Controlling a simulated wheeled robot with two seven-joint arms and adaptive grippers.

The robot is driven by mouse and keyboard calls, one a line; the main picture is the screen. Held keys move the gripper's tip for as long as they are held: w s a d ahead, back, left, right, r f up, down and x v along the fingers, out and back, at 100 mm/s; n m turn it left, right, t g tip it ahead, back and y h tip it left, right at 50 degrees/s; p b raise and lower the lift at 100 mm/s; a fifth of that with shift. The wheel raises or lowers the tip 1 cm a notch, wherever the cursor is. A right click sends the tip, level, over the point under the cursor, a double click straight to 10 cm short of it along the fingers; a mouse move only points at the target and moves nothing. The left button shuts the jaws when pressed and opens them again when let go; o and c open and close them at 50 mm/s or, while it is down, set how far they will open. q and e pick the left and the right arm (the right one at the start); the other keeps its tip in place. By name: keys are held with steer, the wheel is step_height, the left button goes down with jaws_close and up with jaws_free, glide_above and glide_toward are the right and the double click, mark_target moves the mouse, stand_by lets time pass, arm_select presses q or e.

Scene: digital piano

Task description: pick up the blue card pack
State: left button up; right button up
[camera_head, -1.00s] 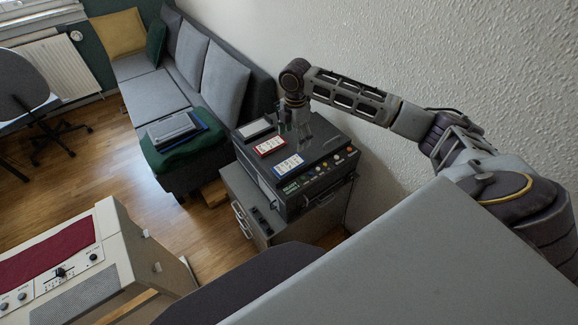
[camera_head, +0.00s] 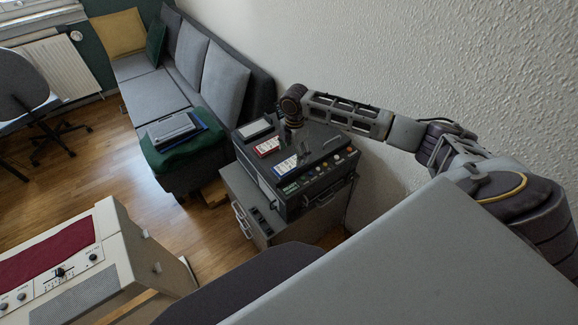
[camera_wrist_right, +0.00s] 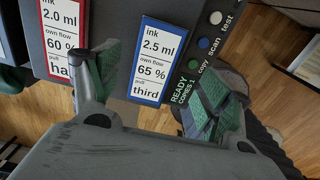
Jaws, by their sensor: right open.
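The blue card pack (camera_head: 284,167) is a white card with a blue border, lying flat on top of a dark grey machine (camera_head: 320,177). In the wrist view the blue card pack (camera_wrist_right: 153,62) reads "ink 2.5 ml, 65 %, third". My left gripper is not in view.
A red-bordered card pack (camera_head: 267,147) lies beside the blue one; it also shows in the wrist view (camera_wrist_right: 66,30). A framed grey panel (camera_head: 254,128) is farther back. Buttons (camera_wrist_right: 204,43) line the machine's edge. The wall rises close behind.

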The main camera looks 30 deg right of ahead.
mark_target(291, 163)
steer(key=shift+w+a+f, duration=0.15)
steer(key=shift+a+f, duration=0.1)
steer(key=shift+f, duration=0.7)
steer(key=shift+w+a+f, duration=0.1)
steer(key=shift+a+f, duration=0.1)
steer(key=shift+f, duration=1.45)
steer(key=c, duration=1.1)
